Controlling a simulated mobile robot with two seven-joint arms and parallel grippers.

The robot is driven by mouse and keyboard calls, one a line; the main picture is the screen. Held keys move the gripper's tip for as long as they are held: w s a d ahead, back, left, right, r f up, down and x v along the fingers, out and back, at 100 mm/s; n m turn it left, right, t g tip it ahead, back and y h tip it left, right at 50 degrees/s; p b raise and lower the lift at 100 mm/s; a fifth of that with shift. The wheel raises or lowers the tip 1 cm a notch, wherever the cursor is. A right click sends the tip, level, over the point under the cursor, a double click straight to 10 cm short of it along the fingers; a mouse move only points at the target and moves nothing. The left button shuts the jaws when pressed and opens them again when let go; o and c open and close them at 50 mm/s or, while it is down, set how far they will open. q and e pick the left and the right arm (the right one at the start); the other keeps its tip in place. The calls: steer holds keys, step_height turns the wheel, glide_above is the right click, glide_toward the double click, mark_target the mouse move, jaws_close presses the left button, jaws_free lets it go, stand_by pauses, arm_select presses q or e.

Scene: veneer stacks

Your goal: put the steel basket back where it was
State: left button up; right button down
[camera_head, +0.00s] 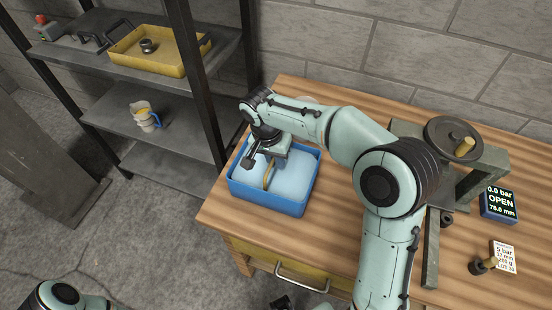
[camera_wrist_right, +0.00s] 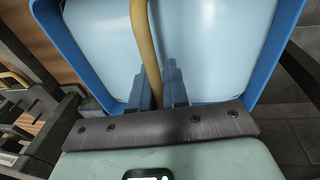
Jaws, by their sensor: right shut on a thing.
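A yellow arched handle (camera_head: 269,174) stands up out of the pale blue contents of a blue tub (camera_head: 268,201) on the wooden bench. I take it for the steel basket's handle; no steel basket body shows, and it may be hidden below the pale surface. My right gripper (camera_head: 268,160) is over the tub, shut on this handle. In the right wrist view the handle (camera_wrist_right: 148,45) runs down between the two fingers of the gripper (camera_wrist_right: 160,90). My left gripper is not in view; only part of my left arm shows at the lower left.
A metal shelf at left holds a yellow tray (camera_head: 160,60) and a jug (camera_head: 145,117). The bench is clear just right of the tub.

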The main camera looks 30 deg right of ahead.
steer(key=shift+f, duration=0.15)
steer(key=c, duration=1.1)
jaws_free()
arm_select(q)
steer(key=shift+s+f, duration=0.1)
arm_select(e)
steer(key=shift+r, duration=0.35)
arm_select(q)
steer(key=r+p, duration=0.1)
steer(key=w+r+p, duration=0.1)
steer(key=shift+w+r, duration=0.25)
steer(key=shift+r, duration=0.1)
arm_select(e)
steer(key=r, duration=0.3)
steer(key=a+r, duration=0.1)
steer(key=r, duration=0.3)
steer(key=a+r, duration=0.1)
steer(key=r, duration=0.3)
steer(key=shift+w+r, duration=0.2)
steer(key=shift+r, duration=0.05)
